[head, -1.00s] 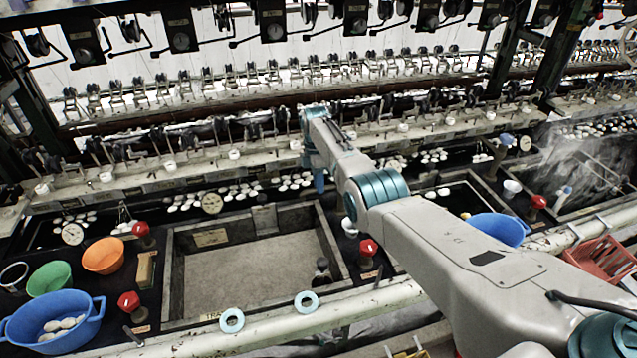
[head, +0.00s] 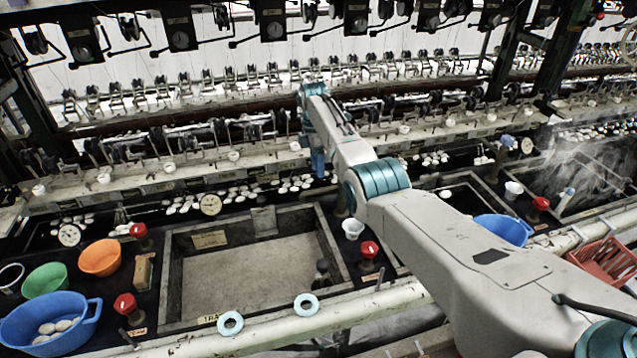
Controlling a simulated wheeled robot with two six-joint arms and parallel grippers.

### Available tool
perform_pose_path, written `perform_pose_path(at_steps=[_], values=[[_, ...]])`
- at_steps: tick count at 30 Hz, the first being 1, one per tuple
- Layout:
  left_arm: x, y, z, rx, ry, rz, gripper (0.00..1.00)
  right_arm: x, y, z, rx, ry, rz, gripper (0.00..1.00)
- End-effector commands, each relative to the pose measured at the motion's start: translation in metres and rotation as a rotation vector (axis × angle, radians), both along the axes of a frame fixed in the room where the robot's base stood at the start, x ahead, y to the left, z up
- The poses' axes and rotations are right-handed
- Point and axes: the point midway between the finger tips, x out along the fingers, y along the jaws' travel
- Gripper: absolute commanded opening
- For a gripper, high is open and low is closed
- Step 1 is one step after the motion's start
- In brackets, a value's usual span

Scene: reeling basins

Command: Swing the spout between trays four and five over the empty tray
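The basin without cocoons, apparently the empty tray (head: 250,280), sits centre-left with a bare grey-brown floor and a partly legible label on its front rim. My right arm comes in from the lower right and reaches across its right side. My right gripper (head: 318,165) points down beyond the tray's back right corner, near the cocoon-strewn trough. Its fingers are small and dark against the background, so their opening cannot be told. The spout beside this tray is not clear; a dark upright part (head: 341,200) shows partly behind my arm. My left gripper is out of view.
Left are orange (head: 100,257), green (head: 45,279) and blue (head: 48,320) bowls. Two teal rings (head: 306,304) lie at the front rail. Reeling machinery lines the back.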

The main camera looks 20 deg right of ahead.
Motion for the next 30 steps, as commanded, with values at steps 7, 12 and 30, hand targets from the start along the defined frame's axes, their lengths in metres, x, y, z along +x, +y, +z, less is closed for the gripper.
perform_pose_path(at_steps=[7,12,30], values=[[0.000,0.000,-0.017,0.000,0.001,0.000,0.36,0.008,-0.001,0.035,0.000,0.000,0.000,0.38],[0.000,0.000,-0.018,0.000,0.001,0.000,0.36,0.009,-0.001,0.045,0.000,0.000,0.000,0.38],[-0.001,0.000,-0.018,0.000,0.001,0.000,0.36,0.009,-0.001,0.045,0.000,0.000,0.000,0.38]])
